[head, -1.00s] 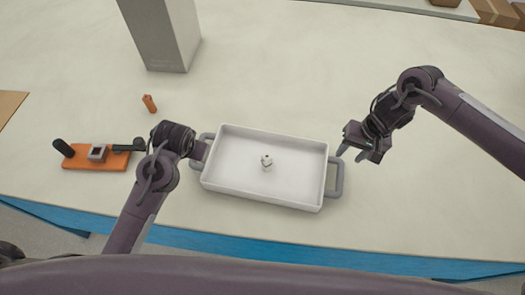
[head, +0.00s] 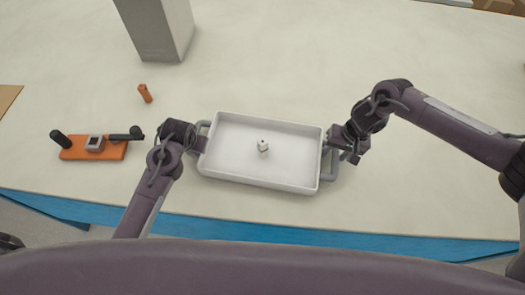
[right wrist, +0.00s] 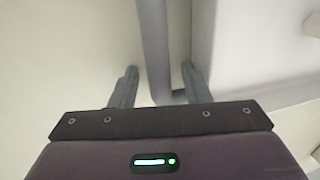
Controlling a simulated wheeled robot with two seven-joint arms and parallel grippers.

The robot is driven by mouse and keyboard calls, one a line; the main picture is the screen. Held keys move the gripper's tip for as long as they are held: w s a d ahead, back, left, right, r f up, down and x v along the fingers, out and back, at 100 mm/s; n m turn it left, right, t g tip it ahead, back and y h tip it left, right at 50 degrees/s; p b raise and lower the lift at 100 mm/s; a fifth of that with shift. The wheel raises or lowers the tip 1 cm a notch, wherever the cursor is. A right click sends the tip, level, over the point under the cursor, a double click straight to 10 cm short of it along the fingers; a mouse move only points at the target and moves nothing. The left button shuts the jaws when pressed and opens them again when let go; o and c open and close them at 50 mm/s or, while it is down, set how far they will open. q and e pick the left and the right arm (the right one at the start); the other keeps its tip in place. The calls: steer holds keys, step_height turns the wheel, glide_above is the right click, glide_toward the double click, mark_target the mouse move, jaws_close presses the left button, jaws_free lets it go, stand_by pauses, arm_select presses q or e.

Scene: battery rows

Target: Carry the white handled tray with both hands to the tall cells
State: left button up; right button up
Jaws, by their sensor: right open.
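The white tray (head: 225,152) sits on the table in the head view, with grey handles at its left (head: 203,126) and right (head: 331,170) ends. A small whitish piece (head: 263,149) stands inside it. My left gripper (head: 197,143) is at the left handle; its fingers are too hidden to tell open from shut. My right gripper (head: 335,150) is at the right handle. In the right wrist view its open fingers (right wrist: 158,76) lie on either side of the handle bar (right wrist: 153,35), with gaps showing. The right finger is close to the tray wall.
A tall grey box (head: 158,30) stands at the back left. A small orange cylinder (head: 145,93) stands in front of it. An orange base with black handles (head: 92,150) lies left of my left arm. The table (head: 300,60) behind the tray is clear.

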arm_select(q)
steer(key=shift+c, duration=0.2)
arm_select(e)
steer(key=shift+c, duration=0.2)
arm_select(q)
steer(key=c, duration=0.5)
arm_select(e)
steer(key=c, duration=0.4)
arm_select(q)
jaws_close()
arm_select(e)
jaws_close()
arm_select(q)
steer(key=shift+r, duration=0.15)
arm_select(e)
steer(key=shift+r, duration=0.15)
